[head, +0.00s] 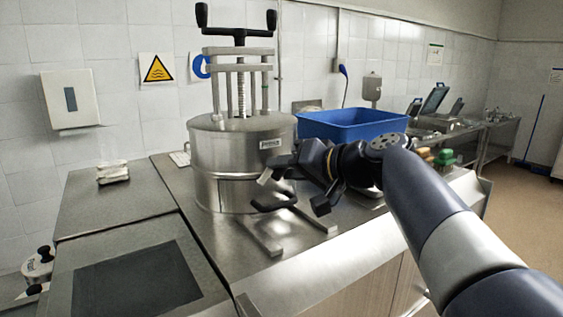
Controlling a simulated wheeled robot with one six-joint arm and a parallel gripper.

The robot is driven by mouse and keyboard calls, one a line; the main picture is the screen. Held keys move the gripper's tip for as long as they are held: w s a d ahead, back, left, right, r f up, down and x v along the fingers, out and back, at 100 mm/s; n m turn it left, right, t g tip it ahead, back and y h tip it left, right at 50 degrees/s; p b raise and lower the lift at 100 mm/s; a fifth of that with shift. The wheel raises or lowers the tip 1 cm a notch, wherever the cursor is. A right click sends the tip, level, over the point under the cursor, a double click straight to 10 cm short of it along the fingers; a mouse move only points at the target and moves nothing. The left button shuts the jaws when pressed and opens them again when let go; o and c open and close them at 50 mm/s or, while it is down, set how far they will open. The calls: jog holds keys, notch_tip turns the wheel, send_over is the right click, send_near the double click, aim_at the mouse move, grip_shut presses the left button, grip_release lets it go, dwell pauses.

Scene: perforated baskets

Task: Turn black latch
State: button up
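A steel drum-shaped press (228,165) stands on the steel counter, with a screw frame on top. A black T-bar (238,32) with two upright grips crosses the top of the screw. A black loop-shaped part (273,203), which looks like the latch, sticks out low at the drum's front right. My gripper (278,175) is beside the drum's right front, just above the black loop in the picture. I cannot tell whether it touches the drum or the loop. Its fingers are dark and overlap the drum, so their opening is unclear.
A blue bin (352,124) stands behind my arm on the counter. Two steel bars (262,235) extend from under the drum toward the front. A dark flat panel (135,281) lies at the front left. The counter left of the drum (112,207) is mostly clear.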

jog(key=shift+w+a+f, duration=0.2)
jog(key=shift+w+a, duration=0.25)
jog(key=shift+a, duration=0.1)
jog(key=shift+c, duration=0.5)
grip_shut()
